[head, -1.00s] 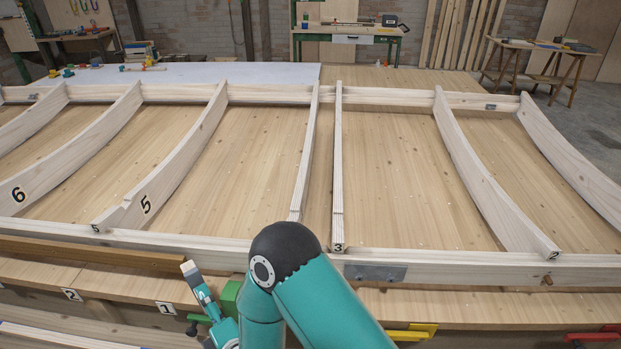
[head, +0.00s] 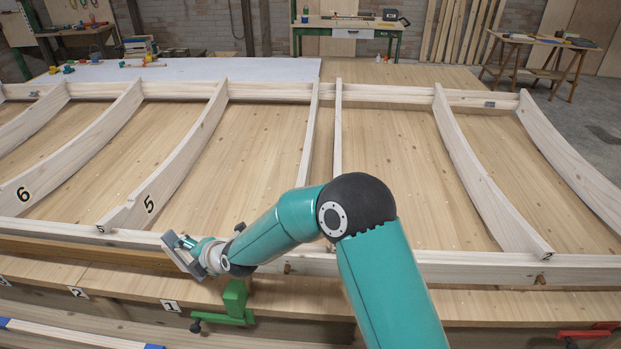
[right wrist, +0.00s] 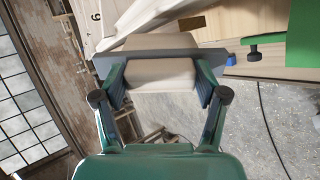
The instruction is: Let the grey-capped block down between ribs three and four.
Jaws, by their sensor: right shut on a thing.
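My right gripper (head: 186,254) is over the near edge of the frame, left of the green clamp in the head view. In the right wrist view the right gripper (right wrist: 162,88) is shut on the grey-capped block, a pale wooden body (right wrist: 162,73) with a wide grey cap (right wrist: 175,54). In the head view the block is small and hard to tell from the fingers. Rib three (head: 338,130) and rib four (head: 311,130) stand close together at the middle, with a narrow gap. My right arm hides their near ends. The left gripper is not in view.
Rib five (head: 185,160), rib six (head: 80,150) and rib two (head: 480,180) stand to either side. A green clamp (head: 235,303) sits at the near edge, below the gripper. The boards between the ribs are bare. A workbench (head: 350,27) stands at the back.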

